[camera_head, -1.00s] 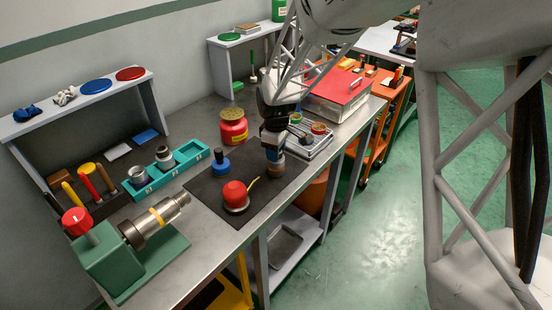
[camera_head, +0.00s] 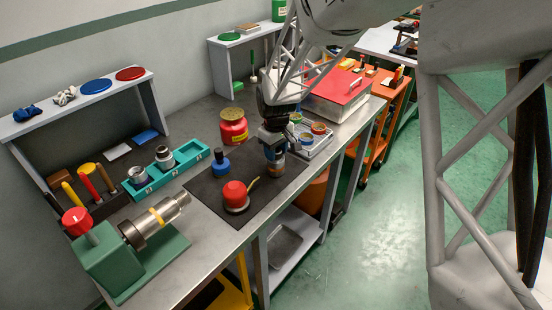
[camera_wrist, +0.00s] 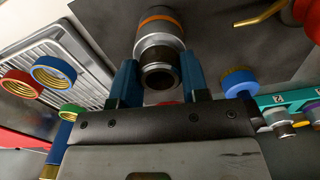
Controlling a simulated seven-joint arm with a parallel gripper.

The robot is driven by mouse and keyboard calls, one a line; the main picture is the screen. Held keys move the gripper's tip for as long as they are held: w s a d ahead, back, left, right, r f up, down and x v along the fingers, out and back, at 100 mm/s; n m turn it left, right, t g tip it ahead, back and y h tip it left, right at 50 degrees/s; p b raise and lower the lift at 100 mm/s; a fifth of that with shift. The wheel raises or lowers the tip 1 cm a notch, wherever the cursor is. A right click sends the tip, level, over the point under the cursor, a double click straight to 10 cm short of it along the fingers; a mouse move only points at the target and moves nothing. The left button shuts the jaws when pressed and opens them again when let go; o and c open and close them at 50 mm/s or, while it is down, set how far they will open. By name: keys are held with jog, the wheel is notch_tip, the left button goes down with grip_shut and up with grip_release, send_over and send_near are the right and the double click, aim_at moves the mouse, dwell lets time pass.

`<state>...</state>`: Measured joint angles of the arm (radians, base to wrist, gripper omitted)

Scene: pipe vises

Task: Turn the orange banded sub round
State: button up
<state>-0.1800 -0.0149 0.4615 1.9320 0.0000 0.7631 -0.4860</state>
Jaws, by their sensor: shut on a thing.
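The orange banded sub (camera_wrist: 160,38) is a silver and grey cylinder with an orange band near its far end and a dark hollow end facing the wrist camera. My gripper (camera_wrist: 160,84) is shut on it, with one blue finger on each side. In the head view the sub (camera_head: 276,168) is below my gripper (camera_head: 275,150), roughly upright over the dark mat (camera_head: 208,188). I cannot tell whether its lower end touches the mat.
A red oil can (camera_head: 236,195) with a yellow spout and a blue-topped piece (camera_head: 220,162) stand on the mat. The teal rack (camera_head: 150,187) holds silver pieces. A ring tray (camera_head: 318,145) and red jar (camera_head: 233,128) are close. A green vise (camera_head: 115,260) stands front left.

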jog(key=shift+f, duration=0.15)
dwell(0.4)
jog(key=o, duration=1.1)
jog(key=shift+r, duration=3.5)
